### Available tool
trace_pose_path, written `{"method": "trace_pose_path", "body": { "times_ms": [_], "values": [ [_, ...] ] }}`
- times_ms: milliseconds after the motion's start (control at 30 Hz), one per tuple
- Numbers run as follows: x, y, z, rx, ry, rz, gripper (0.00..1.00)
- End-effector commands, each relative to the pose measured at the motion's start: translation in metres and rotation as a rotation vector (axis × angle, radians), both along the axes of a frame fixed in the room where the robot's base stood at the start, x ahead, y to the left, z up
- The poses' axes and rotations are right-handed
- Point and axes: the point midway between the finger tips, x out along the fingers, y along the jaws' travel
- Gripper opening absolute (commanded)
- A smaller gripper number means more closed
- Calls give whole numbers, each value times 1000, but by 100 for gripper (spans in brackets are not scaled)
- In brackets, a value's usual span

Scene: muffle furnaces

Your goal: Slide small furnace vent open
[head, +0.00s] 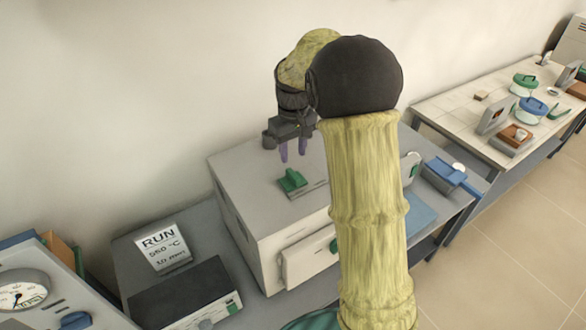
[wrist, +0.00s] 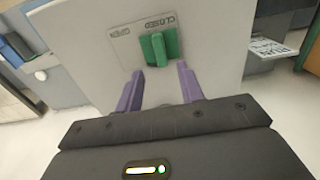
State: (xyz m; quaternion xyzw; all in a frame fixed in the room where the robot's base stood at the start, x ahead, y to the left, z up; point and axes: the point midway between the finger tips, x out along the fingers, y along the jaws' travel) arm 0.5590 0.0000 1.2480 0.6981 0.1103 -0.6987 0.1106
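The small furnace (head: 255,200) is a light grey box on the bench with a vent plate (head: 318,190) on its top. A green vent slider (head: 292,181) stands on that plate. In the wrist view the slider (wrist: 158,48) sits by the word CLOSED, and the word OPEN is on the plate (wrist: 122,46) to its left; the lettering appears upside down. My gripper (head: 292,155) is above the furnace top, over the slider and apart from it. In the wrist view its two purple fingers (wrist: 162,86) are spread with nothing between them.
A sign reading RUN (head: 162,248) and a dark-topped control box (head: 187,292) are left of the furnace. A blue-handled item (head: 452,175) lies to its right. A second table (head: 450,108) with several items stands at far right.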

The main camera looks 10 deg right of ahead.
Motion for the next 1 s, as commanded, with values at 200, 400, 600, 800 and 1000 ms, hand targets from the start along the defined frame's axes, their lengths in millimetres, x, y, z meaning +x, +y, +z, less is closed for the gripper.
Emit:
{"method": "trace_pose_path", "body": {
  "times_ms": [200,400,600,800,1000],
  "values": [
    [-1,0,-38,-1,5,0,38],
    [0,0,-68,0,2,0,38],
    [0,2,-79,0,-1,2,38],
    [0,2,-79,0,-1,3,38],
    [0,1,-79,0,-1,2,1]
  ]
}}
